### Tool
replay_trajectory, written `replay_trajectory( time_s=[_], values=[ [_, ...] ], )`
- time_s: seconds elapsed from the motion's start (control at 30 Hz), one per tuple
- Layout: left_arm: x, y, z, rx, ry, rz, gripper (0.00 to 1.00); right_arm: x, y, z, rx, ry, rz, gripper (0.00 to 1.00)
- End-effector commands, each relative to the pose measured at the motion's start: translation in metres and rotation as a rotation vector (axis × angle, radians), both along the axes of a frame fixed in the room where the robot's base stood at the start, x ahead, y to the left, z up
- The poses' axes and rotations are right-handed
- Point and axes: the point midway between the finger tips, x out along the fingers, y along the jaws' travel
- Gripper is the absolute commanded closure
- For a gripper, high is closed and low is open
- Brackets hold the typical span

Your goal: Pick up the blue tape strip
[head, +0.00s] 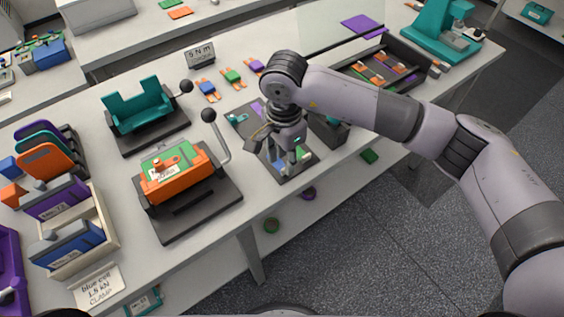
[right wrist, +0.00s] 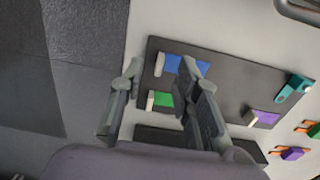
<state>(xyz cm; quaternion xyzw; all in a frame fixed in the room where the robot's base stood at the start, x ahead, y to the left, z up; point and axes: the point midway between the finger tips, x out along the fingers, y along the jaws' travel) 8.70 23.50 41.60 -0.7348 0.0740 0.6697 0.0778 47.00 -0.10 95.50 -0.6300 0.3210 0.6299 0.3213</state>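The blue tape strip (right wrist: 172,64) lies on a dark board (right wrist: 228,82) in the right wrist view, with a pale piece at its left end. My right gripper (right wrist: 161,66) is open, its two fingers apart, with the strip's left end showing between the tips. The right finger hides part of the strip. I cannot tell whether the fingers touch it. In the head view my right gripper (head: 291,160) points down over the front part of the board (head: 288,175) and hides most of the strip. My left gripper is not in view.
The board also carries a green strip (right wrist: 163,99), a purple strip (right wrist: 264,118) and a teal piece (right wrist: 294,89). Small coloured clips (head: 207,90) lie behind it. An orange-green clamp fixture (head: 175,175) stands to the left, a dark tray (head: 395,62) at the right.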

Motion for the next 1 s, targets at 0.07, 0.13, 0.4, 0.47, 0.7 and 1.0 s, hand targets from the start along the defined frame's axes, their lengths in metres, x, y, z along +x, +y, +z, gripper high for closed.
replay_trajectory(
  time_s=[0.07,0.13,0.4,0.47,0.7,1.0],
  values=[
    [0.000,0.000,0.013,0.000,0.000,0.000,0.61,-0.001,0.001,-0.009,-0.002,0.006,0.000,0.70],
    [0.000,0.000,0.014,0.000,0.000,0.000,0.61,0.000,0.001,-0.021,-0.002,0.006,-0.002,0.70],
    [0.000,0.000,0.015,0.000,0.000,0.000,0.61,0.001,0.001,-0.034,-0.001,0.001,0.001,0.70],
    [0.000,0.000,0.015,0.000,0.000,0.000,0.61,0.001,0.001,-0.034,-0.001,0.001,0.001,0.70],
    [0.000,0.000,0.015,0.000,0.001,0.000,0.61,0.001,0.001,-0.034,-0.001,0.001,0.001,0.83],
    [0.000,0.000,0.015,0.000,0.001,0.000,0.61,0.001,0.001,-0.034,-0.001,0.001,0.001,1.00]
  ],
)
